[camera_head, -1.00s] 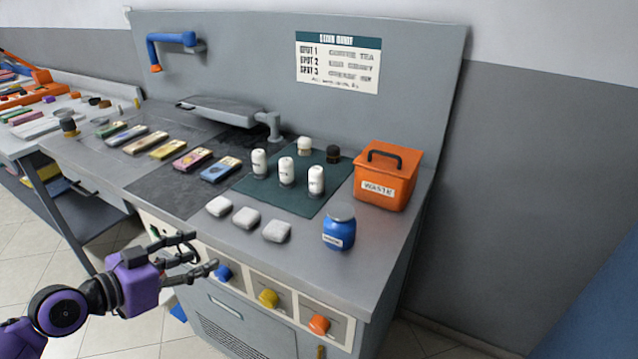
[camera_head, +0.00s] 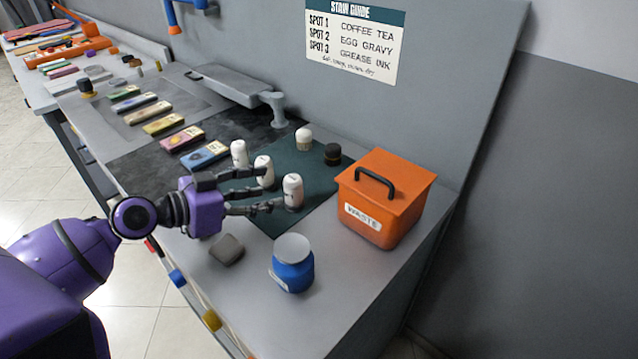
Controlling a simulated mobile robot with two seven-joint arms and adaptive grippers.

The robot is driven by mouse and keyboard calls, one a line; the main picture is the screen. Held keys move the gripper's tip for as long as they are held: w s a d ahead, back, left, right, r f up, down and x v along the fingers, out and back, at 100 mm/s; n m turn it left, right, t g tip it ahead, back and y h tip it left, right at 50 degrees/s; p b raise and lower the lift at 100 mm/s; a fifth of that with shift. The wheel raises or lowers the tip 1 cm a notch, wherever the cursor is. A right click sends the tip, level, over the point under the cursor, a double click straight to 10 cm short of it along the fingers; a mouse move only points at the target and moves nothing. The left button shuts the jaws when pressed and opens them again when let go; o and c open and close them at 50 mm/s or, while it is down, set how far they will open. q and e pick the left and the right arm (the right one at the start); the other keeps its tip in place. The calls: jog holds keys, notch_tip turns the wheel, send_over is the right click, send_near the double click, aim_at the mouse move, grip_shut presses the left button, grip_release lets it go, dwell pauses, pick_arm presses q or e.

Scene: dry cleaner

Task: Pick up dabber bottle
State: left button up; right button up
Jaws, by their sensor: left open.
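Three white dabber bottles stand upright in a row on the dark green mat (camera_head: 322,205): a left one (camera_head: 239,154), a middle one (camera_head: 264,171) and a right one (camera_head: 293,191). My left gripper (camera_head: 266,190) is open and empty, its fingers pointing right toward the middle and right bottles. The fingertips overlap the lower parts of these bottles in the picture; I cannot tell whether they touch. My right gripper is not in view.
An orange waste bin (camera_head: 385,200) stands to the right and a blue jar (camera_head: 292,263) in front. A white brush (camera_head: 303,139) and a dark brush (camera_head: 332,154) stand behind the bottles. A grey pad (camera_head: 227,250) lies near the gripper. A metal arm-like board (camera_head: 235,88) is at the back.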

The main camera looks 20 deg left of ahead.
aim_at(285, 186)
pick_arm(q)
jog(key=shift+w+d, duration=0.15)
jog(key=shift+w, duration=0.1)
jog(key=shift+w+d, duration=0.15)
jog(key=shift+w, duration=0.15)
jog(key=shift+p+x, duration=0.55)
jog(key=shift+x, duration=0.55)
jog(key=p+x, duration=0.1)
jog(key=x, duration=0.2)
jog(key=shift+w+d+r, duration=0.1)
jog(key=shift+w, duration=0.35)
jog(key=shift+w+d+f, duration=0.2)
jog(key=shift+w+f, duration=0.1)
jog(key=shift+f, duration=0.05)
jog(key=shift+c, duration=0.2)
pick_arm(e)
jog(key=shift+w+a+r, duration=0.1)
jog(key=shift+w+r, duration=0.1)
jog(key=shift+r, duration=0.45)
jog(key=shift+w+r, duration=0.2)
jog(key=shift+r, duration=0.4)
pick_arm(q)
jog(key=c, duration=1.1)
jog(key=shift+c, duration=0.6)
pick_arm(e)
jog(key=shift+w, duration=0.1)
pick_arm(q)
jog(key=shift+r, duration=0.15)
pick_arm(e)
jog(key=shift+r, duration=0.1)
